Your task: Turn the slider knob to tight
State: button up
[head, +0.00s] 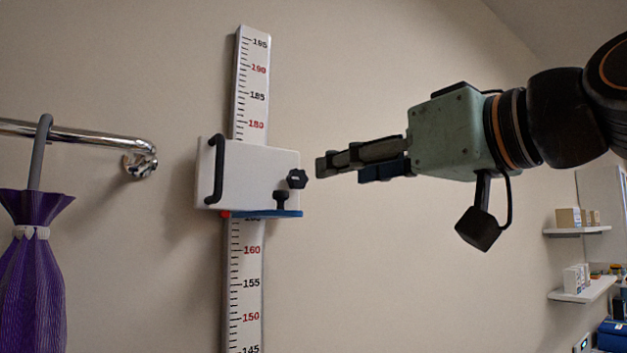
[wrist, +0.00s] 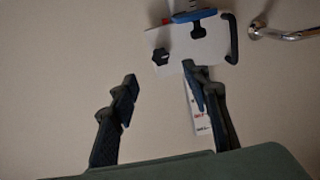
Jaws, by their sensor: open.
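The white slider block (head: 245,165) sits on an upright measuring scale (head: 250,85). A black lobed knob (head: 297,179) is on the block's right edge; it also shows in the wrist view (wrist: 160,57), where the block appears upside down. A second black T-shaped piece (head: 281,197) stands above the blue plate (head: 280,213); which one is the slider knob is not labelled. My gripper (head: 340,169) is open and empty, right of the lobed knob, with a small gap in the picture. In the wrist view the fingers (wrist: 160,75) are spread, and the lobed knob appears beyond them, between the tips.
A black handle (head: 216,168) is on the block's left side. A chrome wall rail (head: 90,133) with a hanging purple umbrella (head: 35,260) is at left. White shelves (head: 580,231) with small boxes are at far right. The wall below my gripper is clear.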

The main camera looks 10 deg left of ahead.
aim_at(300, 178)
jog(key=p+x, duration=0.1)
jog(key=x, duration=0.2)
jog(key=p+x, duration=0.1)
jog(key=x, duration=0.3)
jog(key=p+x, duration=0.1)
jog(key=x, duration=0.2)
jog(key=shift+w+a+r, duration=0.25)
jog(key=shift+w+r, duration=0.05)
jog(key=c, duration=1.2)
jog(key=shift+o, duration=0.2)
